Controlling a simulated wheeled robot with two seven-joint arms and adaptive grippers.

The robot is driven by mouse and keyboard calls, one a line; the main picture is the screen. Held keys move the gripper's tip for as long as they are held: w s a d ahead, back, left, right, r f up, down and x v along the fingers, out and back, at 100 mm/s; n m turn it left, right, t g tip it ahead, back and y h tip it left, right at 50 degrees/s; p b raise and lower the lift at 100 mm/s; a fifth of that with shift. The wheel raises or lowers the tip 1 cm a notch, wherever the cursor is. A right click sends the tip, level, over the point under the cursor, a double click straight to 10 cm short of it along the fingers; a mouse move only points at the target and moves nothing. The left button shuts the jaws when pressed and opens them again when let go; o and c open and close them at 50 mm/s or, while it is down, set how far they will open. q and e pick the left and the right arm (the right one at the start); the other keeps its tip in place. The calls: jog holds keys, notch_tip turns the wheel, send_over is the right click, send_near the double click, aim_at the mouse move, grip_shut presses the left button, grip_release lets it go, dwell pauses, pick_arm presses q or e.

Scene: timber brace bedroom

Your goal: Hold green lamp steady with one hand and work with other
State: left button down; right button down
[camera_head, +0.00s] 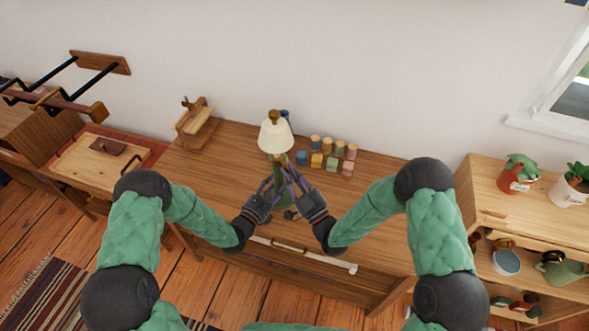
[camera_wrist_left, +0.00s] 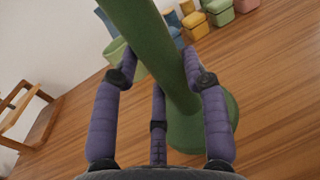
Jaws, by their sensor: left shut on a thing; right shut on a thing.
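The green lamp (camera_head: 276,138) stands on the wooden desk, with a cream shade above a green stem. In the left wrist view its thick green stem (camera_wrist_left: 158,45) runs diagonally between purple fingers down to a round green base. My left gripper (camera_head: 267,186) is shut on the stem from the left. My right gripper (camera_head: 291,180) is at the lamp from the right, its purple fingers closed around the same area. The two hands are close together, and their fingers hide much of the stem. The right hand's exact contact is hard to see.
Several small coloured blocks and jars (camera_head: 332,162) stand just right of the lamp. A small wooden stand (camera_head: 195,122) is at the desk's back left. A shelf unit (camera_head: 525,205) with potted plants is at right. The desk's right part is clear.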

jog(key=shift+s+a+r+m+t+h, duration=0.15)
jog(key=shift+a+m+t+h, duration=0.1)
jog(key=shift+m+t+h, duration=0.45)
jog(key=shift+s+a+f+m+t+h, duration=0.15)
jog(key=shift+a+m+t+h, duration=0.2)
jog(key=shift+h, duration=0.7)
jog(key=shift+s+a+r+m+t+h, duration=0.1)
jog(key=shift+s+a+m+t+h, duration=0.05)
jog(key=shift+m+t+h, duration=0.6)
jog(key=shift+h, duration=0.5)
jog(key=c, duration=1.2)
grip_release()
jog(key=shift+c, duration=0.2)
jog(key=shift+s, duration=0.15)
jog(key=v, duration=1.2)
